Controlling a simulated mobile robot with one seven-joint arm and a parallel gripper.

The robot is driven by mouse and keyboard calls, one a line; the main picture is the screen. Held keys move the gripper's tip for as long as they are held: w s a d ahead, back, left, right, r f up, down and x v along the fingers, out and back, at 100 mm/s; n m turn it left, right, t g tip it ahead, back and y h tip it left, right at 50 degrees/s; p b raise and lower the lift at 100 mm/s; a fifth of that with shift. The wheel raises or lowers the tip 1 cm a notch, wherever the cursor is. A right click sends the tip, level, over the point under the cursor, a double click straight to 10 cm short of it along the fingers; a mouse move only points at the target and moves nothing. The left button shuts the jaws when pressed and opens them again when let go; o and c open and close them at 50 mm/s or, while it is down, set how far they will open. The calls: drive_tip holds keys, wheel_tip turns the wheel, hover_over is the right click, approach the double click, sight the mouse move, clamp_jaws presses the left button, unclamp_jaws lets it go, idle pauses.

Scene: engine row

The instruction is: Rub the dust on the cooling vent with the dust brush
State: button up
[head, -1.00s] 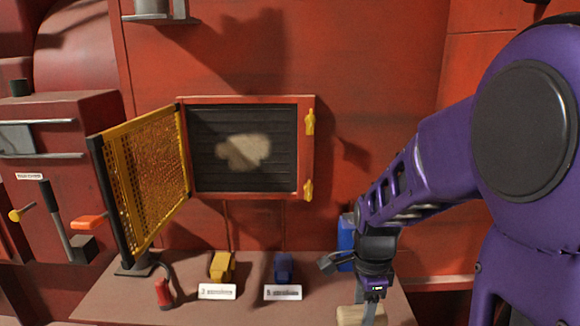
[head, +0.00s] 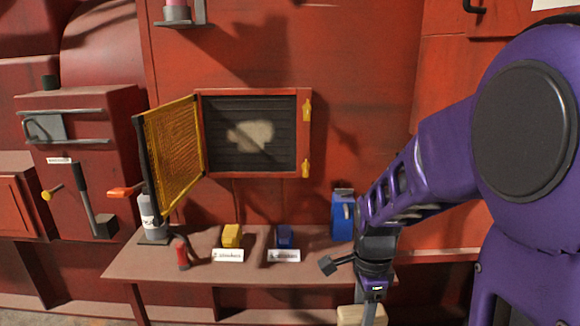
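The cooling vent (head: 275,159) is a dark slatted panel in a red frame on the red wall. A pale beige dust patch (head: 250,135) covers its middle. Its yellow mesh door (head: 173,160) is swung open to the left. My gripper (head: 367,302) hangs low at the right, pointing down, below and apart from the vent. A pale wooden block-like piece (head: 352,316), apparently the dust brush, is at its fingers and keeps its place with them. The gripper appears shut on it. Its lower part is cut off by the frame and no bristles show.
A bench (head: 205,271) below the vent bears a grey bottle (head: 148,212), a red item (head: 182,253), a yellow block (head: 231,236), a blue block (head: 284,236) and a blue canister (head: 342,215). A lever cabinet (head: 80,140) stands left. Space before the vent is clear.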

sight(359, 316)
drive_tip(key=shift+s, duration=0.35)
drive_tip(key=shift+f+n, duration=0.25)
drive_tip(key=shift+n, duration=0.45)
drive_tip(key=w+n, duration=0.1)
drive_tip(key=f+n, duration=0.1)
drive_tip(key=shift+w+f+n, duration=0.3)
drive_tip(key=shift+w+n, duration=0.05)
drive_tip(key=shift+n, duration=0.05)
drive_tip(key=shift+w+f+n, duration=0.2)
drive_tip(key=shift+f+n, duration=0.1)
drive_tip(key=shift+n, duration=0.5)
drive_tip(key=w+f+n+p, duration=0.1)
drive_tip(key=w+f+n, duration=0.2)
drive_tip(key=f+n, duration=0.3)
drive_tip(key=shift+w+n, duration=0.25)
drive_tip(key=shift+n, duration=2.55)
